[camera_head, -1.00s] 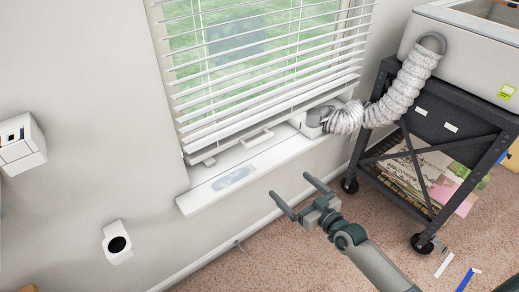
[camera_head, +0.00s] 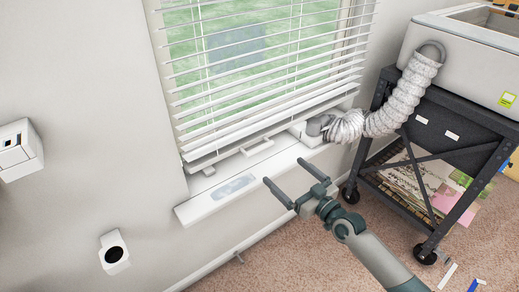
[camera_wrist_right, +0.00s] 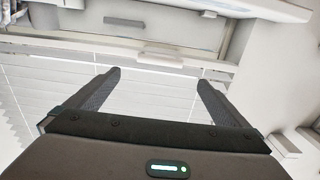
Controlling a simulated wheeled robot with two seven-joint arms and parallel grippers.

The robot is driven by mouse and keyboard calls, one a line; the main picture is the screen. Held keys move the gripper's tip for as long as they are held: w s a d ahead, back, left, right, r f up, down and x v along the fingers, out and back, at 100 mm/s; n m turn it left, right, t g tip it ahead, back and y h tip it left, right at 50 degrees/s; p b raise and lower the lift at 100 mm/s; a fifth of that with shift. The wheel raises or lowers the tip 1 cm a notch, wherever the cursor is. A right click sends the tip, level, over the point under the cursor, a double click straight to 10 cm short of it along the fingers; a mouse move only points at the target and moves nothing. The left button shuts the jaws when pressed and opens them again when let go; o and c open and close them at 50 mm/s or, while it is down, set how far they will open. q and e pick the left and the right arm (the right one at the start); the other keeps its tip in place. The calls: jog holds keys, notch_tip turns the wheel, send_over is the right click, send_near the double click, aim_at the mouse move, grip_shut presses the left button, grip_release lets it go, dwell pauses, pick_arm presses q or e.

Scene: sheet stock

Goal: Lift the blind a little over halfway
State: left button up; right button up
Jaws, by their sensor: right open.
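The white slatted blind (camera_head: 265,70) hangs over the window, its bottom rail close above the sill (camera_head: 215,203). A pale handle (camera_head: 257,147) sticks out at the lower edge of the blind. My right gripper (camera_head: 284,171) is open and empty, in front of the sill, to the lower right of the handle in the head view and apart from it. In the right wrist view, the open fingers (camera_wrist_right: 157,77) frame pale slats (camera_wrist_right: 150,95), with a handle (camera_wrist_right: 160,60) just beyond the fingertips. My left gripper is not in view.
A white ribbed hose (camera_head: 390,108) runs from a box at the sill's right end to a white machine (camera_head: 460,60) on a dark wheeled cart (camera_head: 448,205). A white wall fitting (camera_head: 114,252) sits at lower left. Carpet before the sill is mostly clear.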

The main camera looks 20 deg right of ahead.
aim_at(261, 150)
jog(key=x, duration=1.3)
jog(key=shift+w+a+f, duration=0.1)
jog(key=shift+w+a, duration=0.05)
jog(key=shift+w, duration=0.2)
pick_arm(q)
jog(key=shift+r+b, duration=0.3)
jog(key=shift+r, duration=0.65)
pick_arm(e)
jog(key=shift+w+a, duration=0.15)
jog(key=shift+w, duration=0.35)
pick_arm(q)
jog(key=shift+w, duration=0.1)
pick_arm(e)
jog(key=c, duration=1.2)
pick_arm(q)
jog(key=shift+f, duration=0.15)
pick_arm(e)
jog(key=shift+o, duration=0.2)
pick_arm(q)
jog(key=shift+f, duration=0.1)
pick_arm(e)
jog(key=shift+r, duration=0.25)
